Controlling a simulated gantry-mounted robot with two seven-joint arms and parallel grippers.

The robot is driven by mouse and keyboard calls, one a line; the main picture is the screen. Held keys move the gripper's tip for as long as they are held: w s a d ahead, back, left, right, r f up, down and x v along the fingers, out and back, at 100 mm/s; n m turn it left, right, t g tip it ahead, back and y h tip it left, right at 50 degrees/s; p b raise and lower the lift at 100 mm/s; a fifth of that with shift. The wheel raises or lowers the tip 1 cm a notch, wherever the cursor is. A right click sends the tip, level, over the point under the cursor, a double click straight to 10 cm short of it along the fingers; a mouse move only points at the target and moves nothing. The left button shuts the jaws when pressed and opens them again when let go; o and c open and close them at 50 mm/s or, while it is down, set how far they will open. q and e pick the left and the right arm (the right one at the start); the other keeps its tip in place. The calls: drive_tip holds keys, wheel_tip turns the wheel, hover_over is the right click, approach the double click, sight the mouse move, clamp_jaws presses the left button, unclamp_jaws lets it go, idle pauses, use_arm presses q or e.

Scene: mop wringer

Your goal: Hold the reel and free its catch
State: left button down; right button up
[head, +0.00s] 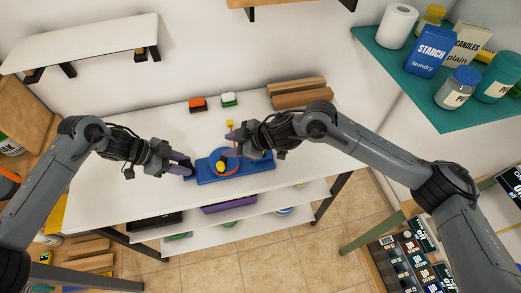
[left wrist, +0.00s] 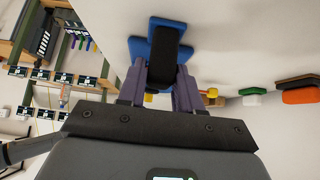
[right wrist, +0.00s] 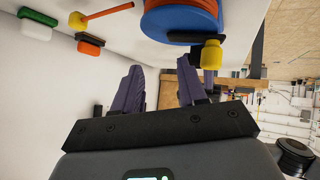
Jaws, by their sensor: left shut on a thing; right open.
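The reel has a blue base plate (head: 255,171) lying on the white bench, with an orange ring on a blue drum (right wrist: 180,22). A yellow knob (head: 221,166) stands at the drum and also shows in the right wrist view (right wrist: 211,55). My left gripper (head: 187,167) is shut on a black grip (left wrist: 165,55) at the left end of the blue base. My right gripper (head: 231,150) is open and empty above the reel's far side; its purple fingers (right wrist: 160,88) appear apart from the yellow knob. I cannot tell which part is the catch.
The bench's left side is clear.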

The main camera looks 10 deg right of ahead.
drive_tip(key=s+d+r+g+h, duration=0.15)
drive_tip(key=d+g, duration=0.25)
drive_tip(key=d, duration=0.9)
drive_tip(key=shift+x, duration=3.35)
drive_tip(key=shift+w+d+f, duration=0.1)
drive_tip(key=shift+c, duration=0.4)
clamp_jaws()
